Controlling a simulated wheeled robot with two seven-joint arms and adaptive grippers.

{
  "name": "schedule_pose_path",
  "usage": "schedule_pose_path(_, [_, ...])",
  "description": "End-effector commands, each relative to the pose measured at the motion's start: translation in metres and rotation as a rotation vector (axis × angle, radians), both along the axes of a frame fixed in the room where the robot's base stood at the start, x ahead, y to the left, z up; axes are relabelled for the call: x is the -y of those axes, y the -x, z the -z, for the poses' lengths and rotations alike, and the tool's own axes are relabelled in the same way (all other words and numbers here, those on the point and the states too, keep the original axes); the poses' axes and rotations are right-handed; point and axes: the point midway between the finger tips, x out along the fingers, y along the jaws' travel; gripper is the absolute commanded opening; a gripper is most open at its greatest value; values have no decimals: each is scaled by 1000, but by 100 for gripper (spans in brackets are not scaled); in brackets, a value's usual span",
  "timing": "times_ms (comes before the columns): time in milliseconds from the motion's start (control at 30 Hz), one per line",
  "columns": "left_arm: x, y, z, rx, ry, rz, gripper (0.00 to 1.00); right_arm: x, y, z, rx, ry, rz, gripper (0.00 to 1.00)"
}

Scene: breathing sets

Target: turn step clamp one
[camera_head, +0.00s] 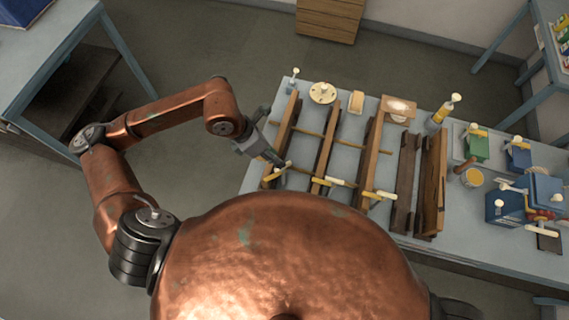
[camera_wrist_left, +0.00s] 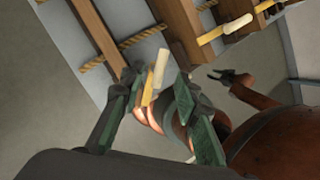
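Several wooden beams lie across the blue-grey table, with a row of yellow-handled step clamps along their near ends. The leftmost clamp (camera_head: 275,173) is at the near end of the left beam; its pale and yellow handle also shows in the left wrist view (camera_wrist_left: 155,78). My left gripper (camera_head: 272,157) is beside this clamp. In the left wrist view its green-padded fingers (camera_wrist_left: 152,115) are apart, with the handle between and beyond them; I see no contact. The middle clamp (camera_head: 334,182) and right clamp (camera_head: 379,194) lie further right. My right gripper (camera_wrist_left: 222,76) shows small, its fingers apart.
A bottle (camera_head: 440,114), a round pale disc (camera_head: 322,93) and a block (camera_head: 356,102) stand along the far edge. Green and blue boxes and a yellow-topped can (camera_head: 472,178) crowd the table's right side. Open floor lies left of the table.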

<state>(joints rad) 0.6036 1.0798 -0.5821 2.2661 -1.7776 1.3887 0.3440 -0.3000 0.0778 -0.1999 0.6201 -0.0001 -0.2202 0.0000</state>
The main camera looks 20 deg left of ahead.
Motion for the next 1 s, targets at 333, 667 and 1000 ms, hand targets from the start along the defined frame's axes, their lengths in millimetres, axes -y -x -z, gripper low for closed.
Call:
schedule_pose_path(333, [21,-5,45,-4,0,1,30,0,-1,-12,1,0,0,30])
schedule_pose_path(667, [30,-9,67,-1,0,1,30,2,-1,-16,1,2,-1,30])
schedule_pose_path(1000, [30,-9,67,-2,1,2,20,3,-1,-16,1,3,-1,30])
